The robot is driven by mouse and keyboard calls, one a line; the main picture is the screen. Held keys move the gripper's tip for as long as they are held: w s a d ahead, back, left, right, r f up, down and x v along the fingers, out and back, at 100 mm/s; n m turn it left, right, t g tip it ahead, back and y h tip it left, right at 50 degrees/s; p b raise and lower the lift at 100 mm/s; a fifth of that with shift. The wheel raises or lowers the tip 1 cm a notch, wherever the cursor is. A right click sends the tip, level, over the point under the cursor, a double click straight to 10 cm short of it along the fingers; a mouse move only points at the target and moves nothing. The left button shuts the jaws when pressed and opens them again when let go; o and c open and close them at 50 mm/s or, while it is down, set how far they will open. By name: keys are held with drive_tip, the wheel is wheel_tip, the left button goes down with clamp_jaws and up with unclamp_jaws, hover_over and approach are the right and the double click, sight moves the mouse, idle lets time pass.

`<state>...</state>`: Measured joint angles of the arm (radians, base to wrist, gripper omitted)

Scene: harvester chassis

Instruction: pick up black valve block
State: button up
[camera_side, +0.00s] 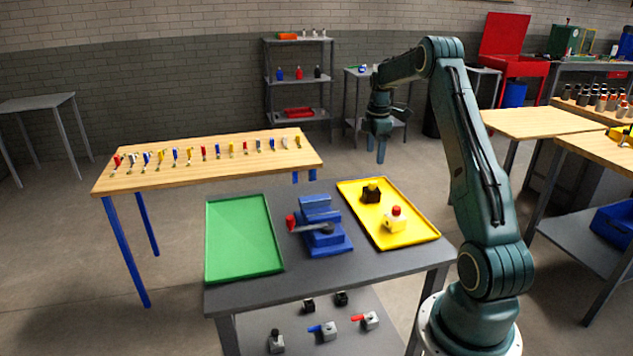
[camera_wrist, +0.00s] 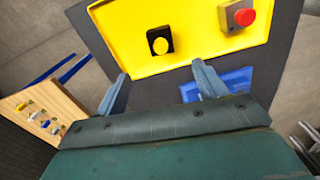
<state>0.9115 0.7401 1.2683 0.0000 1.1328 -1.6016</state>
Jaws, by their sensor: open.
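A black block (camera_side: 370,196) with a yellow button on top sits on the yellow tray (camera_side: 419,235), toward its far end. In the wrist view the black block (camera_wrist: 168,34) is near the top middle, beyond the fingertips. My gripper (camera_side: 380,159) hangs in the air above and behind the tray's far edge, apart from the block. In the wrist view my gripper (camera_wrist: 158,76) has its two fingers wide apart with nothing between them.
A white-grey block with a red button (camera_side: 395,221) shares the yellow tray. A blue vise (camera_side: 322,230) stands left of the tray, and an empty green tray (camera_side: 243,240) lies farther left. Several small valve parts (camera_side: 324,331) sit on the lower shelf.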

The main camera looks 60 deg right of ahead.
sight(373, 183)
drive_tip(key=shift+f, duration=4)
drive_tip(key=shift+f, duration=2.6)
drive_tip(key=c, duration=1.3)
drive_tip(key=shift+r, duration=0.15)
wheel_tip(373, 183, up, 20)
drive_tip(key=shift+f, duration=0.1)
